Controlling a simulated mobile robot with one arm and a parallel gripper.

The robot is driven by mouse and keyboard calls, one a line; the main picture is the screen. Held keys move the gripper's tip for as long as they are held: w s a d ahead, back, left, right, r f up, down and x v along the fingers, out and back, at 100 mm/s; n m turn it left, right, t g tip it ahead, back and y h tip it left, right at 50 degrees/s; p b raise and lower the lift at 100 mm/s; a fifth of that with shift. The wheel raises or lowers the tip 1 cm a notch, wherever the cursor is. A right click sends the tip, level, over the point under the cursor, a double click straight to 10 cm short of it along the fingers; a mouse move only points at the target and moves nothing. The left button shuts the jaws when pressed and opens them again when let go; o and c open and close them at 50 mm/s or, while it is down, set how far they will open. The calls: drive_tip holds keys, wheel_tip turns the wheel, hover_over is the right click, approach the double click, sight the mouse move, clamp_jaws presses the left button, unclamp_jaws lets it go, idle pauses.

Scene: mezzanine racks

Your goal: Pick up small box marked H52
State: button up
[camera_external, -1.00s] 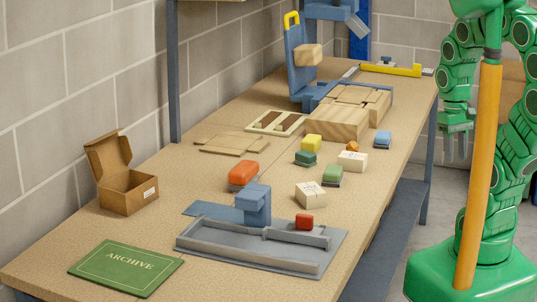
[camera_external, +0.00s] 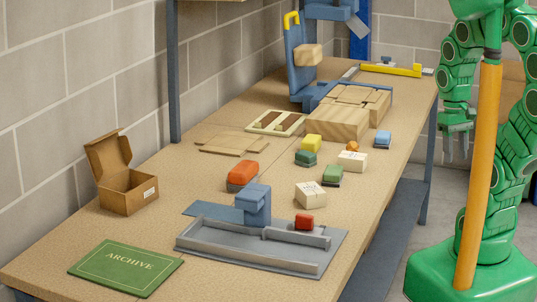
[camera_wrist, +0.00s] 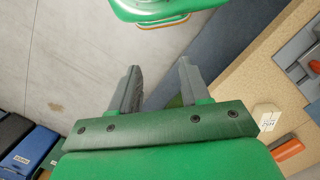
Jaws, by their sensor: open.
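Two small cream boxes with dark marks on top stand on the workbench in the external view: a nearer one (camera_external: 310,195) behind the grey tray and a farther one (camera_external: 352,161) beside the green block. The marks are too small to read there, so I cannot tell which is H52. A marked white box (camera_wrist: 268,117) shows at the right of the wrist view; its lettering is not clear. My gripper (camera_external: 455,146) hangs off the bench's right side, fingers down. In the wrist view my gripper (camera_wrist: 158,75) is open and empty, apart from the box.
The workbench (camera_external: 225,263) carries a grey tray (camera_external: 250,250) with a red block (camera_external: 304,222), an orange-red item (camera_external: 243,174), an open carton (camera_external: 128,193), a green ARCHIVE book (camera_external: 125,268) and wooden blocks (camera_external: 335,122). Blue bins (camera_wrist: 28,150) show at the wrist view's lower left.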

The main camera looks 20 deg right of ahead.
drive_tip(key=o, duration=0.8)
drive_tip(key=t, duration=0.2)
hover_over(309, 187)
drive_tip(key=shift+m, duration=0.4)
drive_tip(key=f, duration=0.6)
drive_tip(key=d+f, duration=0.1)
drive_tip(key=f, duration=0.3)
drive_tip(key=shift+s, duration=0.1)
drive_tip(key=shift+a+f, duration=0.3)
drive_tip(key=shift+a, duration=0.2)
drive_tip(key=shift+f, duration=3.7)
